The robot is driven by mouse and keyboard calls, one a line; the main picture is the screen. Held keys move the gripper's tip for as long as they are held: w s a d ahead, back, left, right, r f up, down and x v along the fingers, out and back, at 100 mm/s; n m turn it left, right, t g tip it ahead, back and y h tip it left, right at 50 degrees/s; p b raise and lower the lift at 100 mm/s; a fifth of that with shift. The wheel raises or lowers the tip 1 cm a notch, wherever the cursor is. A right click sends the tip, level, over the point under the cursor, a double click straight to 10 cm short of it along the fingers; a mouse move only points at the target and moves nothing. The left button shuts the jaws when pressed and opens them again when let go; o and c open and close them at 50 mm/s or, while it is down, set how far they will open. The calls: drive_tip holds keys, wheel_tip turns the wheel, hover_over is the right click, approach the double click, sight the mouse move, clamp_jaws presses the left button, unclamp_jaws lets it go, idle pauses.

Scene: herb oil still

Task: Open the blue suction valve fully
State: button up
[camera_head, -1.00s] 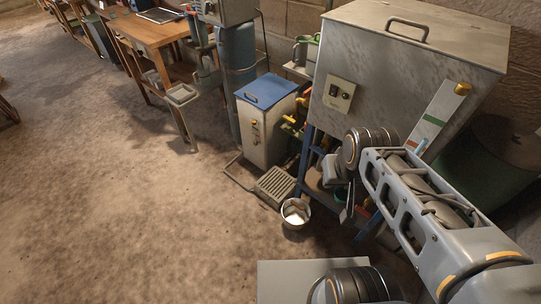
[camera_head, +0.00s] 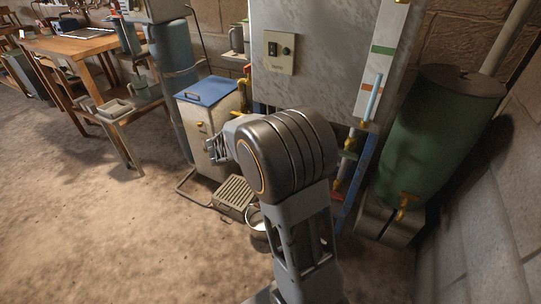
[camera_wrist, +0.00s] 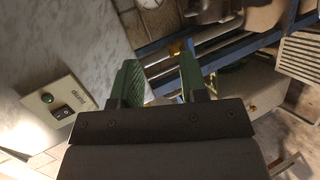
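I cannot pick out a blue suction valve with certainty. My arm hides the middle of the stand. In the wrist view my gripper (camera_wrist: 161,78) is open and empty, its two green-padded fingers apart. A switch panel (camera_wrist: 62,112) on the tank wall is at the left of the wrist view.
A blue-topped white cabinet (camera_head: 208,130) stands left of the tank, a slatted drain box (camera_head: 234,196) and a pail (camera_head: 257,222) on the floor before it. A green barrel (camera_head: 425,145) stands right. The floor at left is open.

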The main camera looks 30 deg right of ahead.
drive_tip(key=w+d+f+n+t+h+b, duration=0.15)
drive_tip(key=w+f+n+t+b, duration=0.25)
drive_tip(key=w+f+t+b, duration=0.55)
drive_tip(key=w+d+f+g, duration=0.1)
drive_tip(key=w+d, duration=0.1)
drive_tip(key=d, duration=0.2)
drive_tip(key=w+d+f+g, duration=0.1)
drive_tip(key=w+d, duration=0.2)
drive_tip(key=w+d+f+g+h+b, duration=0.1)
drive_tip(key=w+d, duration=0.1)
drive_tip(key=d, duration=0.2)
drive_tip(key=shift+w+d+f+g, duration=0.15)
drive_tip(key=shift+w+d+g, duration=0.15)
drive_tip(key=shift+w+g, duration=0.1)
clamp_jaws()
